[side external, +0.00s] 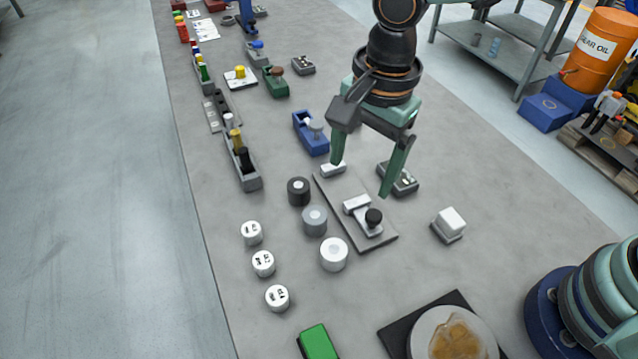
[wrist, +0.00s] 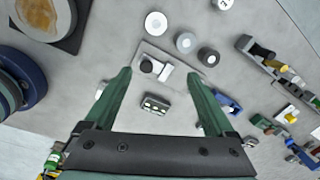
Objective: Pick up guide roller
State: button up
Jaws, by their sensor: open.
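Three short rollers stand in a row on the grey table: a black one (side external: 299,191), a grey one (side external: 314,220) and a white one (side external: 334,253). I cannot tell which is the guide roller. They also show in the wrist view as the white roller (wrist: 156,22), grey roller (wrist: 186,42) and black roller (wrist: 208,56). Right of them lies a grey plate (side external: 376,242) bearing a light metal block and a black knob (side external: 373,216). My gripper (side external: 362,178) is open and empty, its fingers pointing down above the far part of the plate. The wrist view shows its fingers apart (wrist: 158,78).
Several white marked cylinders (side external: 263,263) stand left of the rollers. A blue holder (side external: 311,134) and a small grey block with studs (side external: 398,178) are near my gripper. A white cube (side external: 450,223) sits to the right. A black-based dish (side external: 445,325) and a green block (side external: 318,342) are in front.

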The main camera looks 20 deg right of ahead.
jog(key=s+a+f+m, duration=0.2)
jog(key=a+f, duration=0.1)
jog(key=a, duration=0.2)
send_over(334, 249)
jog(key=shift+m+g+h, duration=0.3)
jog(key=shift+m+g, duration=0.1)
jog(key=f, duration=0.7)
jog(key=shift+s+a, duration=0.1)
jog(key=shift+s, duration=0.15)
jog(key=shift+w+f, duration=0.15)
jog(key=shift+f, duration=1.25)
jog(key=shift+w+f, duration=0.1)
jog(key=shift+f, duration=1.3)
grip_shut()
